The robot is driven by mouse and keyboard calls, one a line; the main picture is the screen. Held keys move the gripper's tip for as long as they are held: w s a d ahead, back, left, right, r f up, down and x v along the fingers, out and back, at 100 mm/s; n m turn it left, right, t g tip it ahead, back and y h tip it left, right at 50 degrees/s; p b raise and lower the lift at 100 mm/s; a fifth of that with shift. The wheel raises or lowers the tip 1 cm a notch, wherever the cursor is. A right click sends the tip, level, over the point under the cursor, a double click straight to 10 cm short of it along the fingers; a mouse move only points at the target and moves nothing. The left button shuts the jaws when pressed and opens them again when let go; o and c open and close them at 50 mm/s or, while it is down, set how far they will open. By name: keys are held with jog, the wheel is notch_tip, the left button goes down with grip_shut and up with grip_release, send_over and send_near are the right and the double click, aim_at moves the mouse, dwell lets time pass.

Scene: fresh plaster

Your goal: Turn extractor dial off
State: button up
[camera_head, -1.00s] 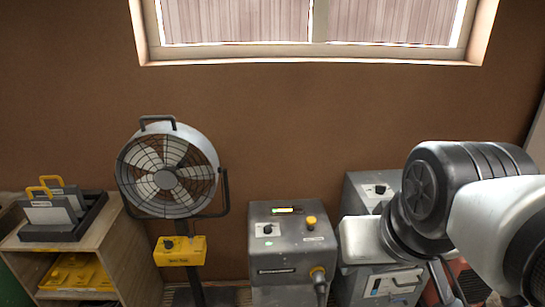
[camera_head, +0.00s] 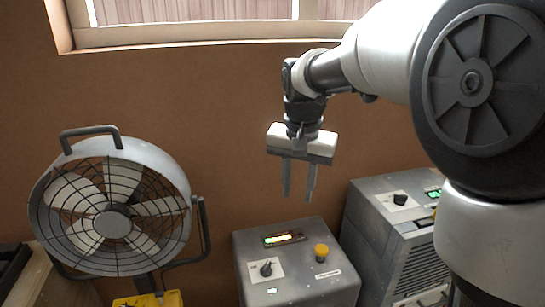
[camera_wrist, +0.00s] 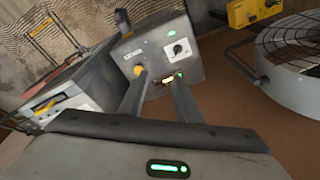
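A grey box machine (camera_head: 310,290) stands at lower middle, with a black dial (camera_head: 266,269) on a white plate, a yellow knob (camera_head: 321,251) and a lit bar (camera_head: 284,239) on its top. A second grey machine (camera_head: 375,225) to its right has a black dial (camera_head: 400,199) and a green display (camera_head: 433,193). I cannot read which is the extractor. My gripper (camera_head: 298,199) points down, open and empty, above and behind the middle machine's top. In the wrist view the middle machine's dial (camera_wrist: 178,49) lies beyond my apart fingers, touching nothing.
A large caged fan (camera_head: 112,210) stands left of the middle machine, with a yellow box (camera_head: 148,300) below it. A brown wall (camera_head: 220,120) and window (camera_head: 190,12) are behind. A wooden shelf (camera_head: 50,285) is at lower left. The space between fan and gripper is open.

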jog(key=w+a+f+m+g+b, duration=0.1)
jog(key=w+a+f, duration=0.15)
jog(key=f, duration=0.25)
jog(key=w+a+f+b, duration=0.2)
jog(key=w+f, duration=0.2)
jog(key=f, duration=0.2)
jog(key=m+g+b, duration=0.1)
jog(key=b, duration=0.1)
send_near(266, 265)
notch_tip(266, 265, down, 8)
jog(key=b, duration=0.2)
jog(key=shift+f+b, duration=0.2)
jog(key=shift+b, duration=0.1)
grip_shut()
